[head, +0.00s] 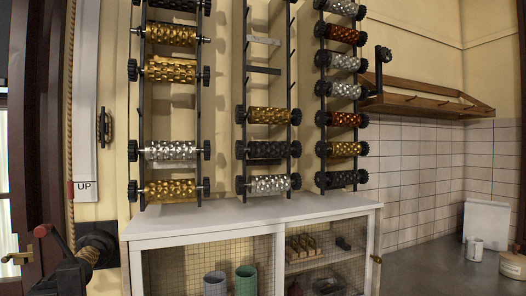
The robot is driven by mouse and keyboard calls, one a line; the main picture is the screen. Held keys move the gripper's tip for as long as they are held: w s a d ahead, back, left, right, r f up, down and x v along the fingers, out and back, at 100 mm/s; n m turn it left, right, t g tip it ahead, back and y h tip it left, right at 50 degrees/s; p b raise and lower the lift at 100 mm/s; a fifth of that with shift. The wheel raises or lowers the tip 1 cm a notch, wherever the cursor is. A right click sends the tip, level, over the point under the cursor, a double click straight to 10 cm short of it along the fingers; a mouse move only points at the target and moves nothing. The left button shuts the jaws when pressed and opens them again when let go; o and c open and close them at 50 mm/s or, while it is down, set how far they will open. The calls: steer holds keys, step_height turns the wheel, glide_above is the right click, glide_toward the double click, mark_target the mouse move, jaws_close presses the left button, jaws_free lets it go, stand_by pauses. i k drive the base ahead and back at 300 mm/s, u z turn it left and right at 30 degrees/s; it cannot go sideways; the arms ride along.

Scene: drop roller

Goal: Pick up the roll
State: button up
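Several patterned metal rolls with dark gear ends hang on three black wall racks. The left rack holds gold rolls, such as an upper gold roll (170,70) and a lowest gold roll (170,189), and a silver roll (170,151). The middle rack holds a gold roll (269,115), a dark roll (267,150) and a silver roll (268,184). The right rack holds silver, copper, gold and dark rolls, such as a copper roll (342,120). I cannot tell which roll is meant. My gripper is not in view.
A white cabinet (250,214) with mesh doors stands below the racks; its top is clear. A wooden shelf (425,104) juts from the right wall. A dark counter (430,270) carries a few containers. A red-handled dark device (68,258) is at lower left.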

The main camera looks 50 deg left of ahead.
mark_target(262, 149)
steer(key=u, duration=0.7)
steer(key=i, duration=0.9)
steer(key=u, duration=0.95)
